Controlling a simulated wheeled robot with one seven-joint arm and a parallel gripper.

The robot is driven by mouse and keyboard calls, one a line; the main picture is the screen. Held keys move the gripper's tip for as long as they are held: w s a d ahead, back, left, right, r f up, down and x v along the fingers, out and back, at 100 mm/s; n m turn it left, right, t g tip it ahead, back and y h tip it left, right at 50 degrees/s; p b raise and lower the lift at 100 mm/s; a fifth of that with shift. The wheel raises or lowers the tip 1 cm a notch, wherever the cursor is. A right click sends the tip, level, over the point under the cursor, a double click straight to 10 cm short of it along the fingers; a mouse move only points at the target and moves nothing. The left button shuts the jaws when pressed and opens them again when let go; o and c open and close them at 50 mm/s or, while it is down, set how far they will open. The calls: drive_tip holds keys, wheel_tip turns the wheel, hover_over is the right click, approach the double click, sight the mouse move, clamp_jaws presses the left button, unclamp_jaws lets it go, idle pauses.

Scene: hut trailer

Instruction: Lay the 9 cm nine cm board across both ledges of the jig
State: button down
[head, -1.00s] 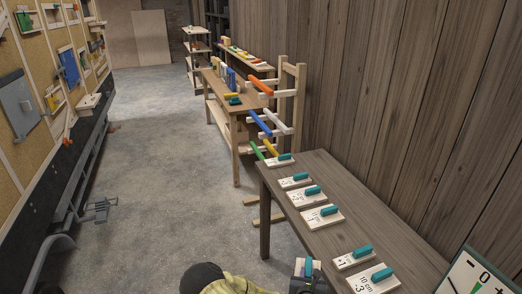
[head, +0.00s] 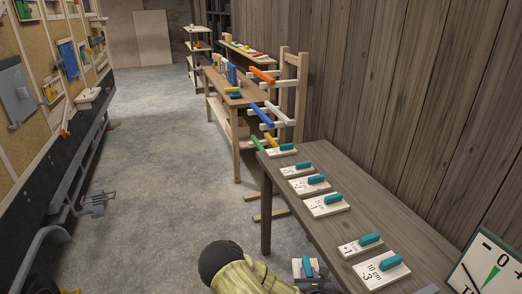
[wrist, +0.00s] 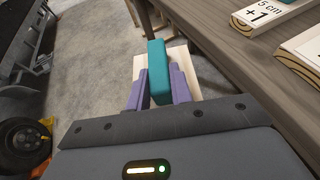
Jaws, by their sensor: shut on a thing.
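My gripper (wrist: 158,84) is shut on the upright teal handle (wrist: 157,62) of a pale wooden board (wrist: 181,57) in the wrist view. The board lies beneath the purple fingers, mostly hidden, and no label on it shows, so I cannot read its length. It appears held off the table's left side, over the floor. In the head view my gripper (head: 306,270) is at the bottom, left of the grey-brown table's near part, with the teal handle between its fingers. I cannot pick out the jig or its two ledges with certainty.
The table (head: 405,228) carries several labelled boards with teal handles, including a 10 cm −3 board (head: 381,271). A dial (head: 492,265) stands at the lower right. A wooden rack (head: 302,95) with coloured bars stands beyond. The floor (head: 165,180) at left is clear, beside a trailer.

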drive_tip(key=shift+w+d+f, duration=0.1)
drive_tip(key=shift+d+f, duration=0.05)
drive_tip(key=shift+f, duration=0.05)
drive_tip(key=s+f, duration=0.4)
drive_tip(key=f, duration=0.1)
drive_tip(key=shift+s+f, duration=0.2)
drive_tip(key=shift+s, duration=0.1)
idle(0.4)
